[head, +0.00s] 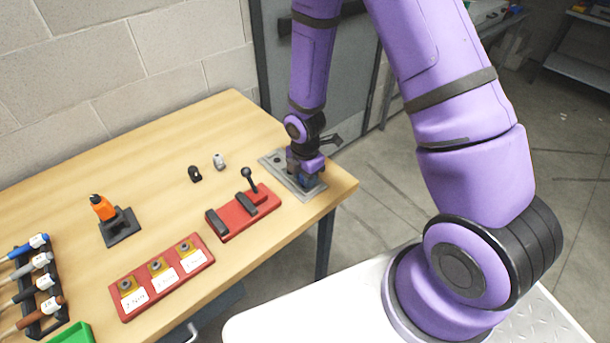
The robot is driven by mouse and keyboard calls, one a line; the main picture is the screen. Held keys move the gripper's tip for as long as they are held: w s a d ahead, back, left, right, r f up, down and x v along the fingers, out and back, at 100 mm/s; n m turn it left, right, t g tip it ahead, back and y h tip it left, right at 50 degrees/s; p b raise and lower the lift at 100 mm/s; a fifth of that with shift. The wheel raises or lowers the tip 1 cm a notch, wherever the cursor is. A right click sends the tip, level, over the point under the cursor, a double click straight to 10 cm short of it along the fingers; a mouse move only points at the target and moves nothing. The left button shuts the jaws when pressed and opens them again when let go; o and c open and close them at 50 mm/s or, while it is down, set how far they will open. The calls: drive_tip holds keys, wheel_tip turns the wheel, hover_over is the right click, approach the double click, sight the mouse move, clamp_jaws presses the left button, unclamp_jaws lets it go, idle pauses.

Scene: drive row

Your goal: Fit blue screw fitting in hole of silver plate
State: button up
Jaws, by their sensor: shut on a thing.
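The silver plate (314,191) lies flat near the right end of the wooden table. My gripper (305,178) points down over the middle of the plate, low and close to its surface. A small blue part, the blue screw fitting (309,182), shows between the jaws, which are shut on it. The gripper hides most of the fitting and the hole beneath it. I cannot tell whether the fitting is in the hole or just above it.
Left of the plate is a red base (229,222) with black blocks and a ball-topped lever (251,179). Behind stand a black part (195,174) and a grey part (218,161). A red tray (124,307), orange-topped tool (102,207) and screwdriver rack (60,322) lie left.

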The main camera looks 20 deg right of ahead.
drive_tip(key=shift+f, duration=0.2)
idle(0.4)
drive_tip(key=o, duration=1)
wheel_tip(320, 180, up, 11)
drive_tip(key=shift+f, duration=0.1)
idle(0.3)
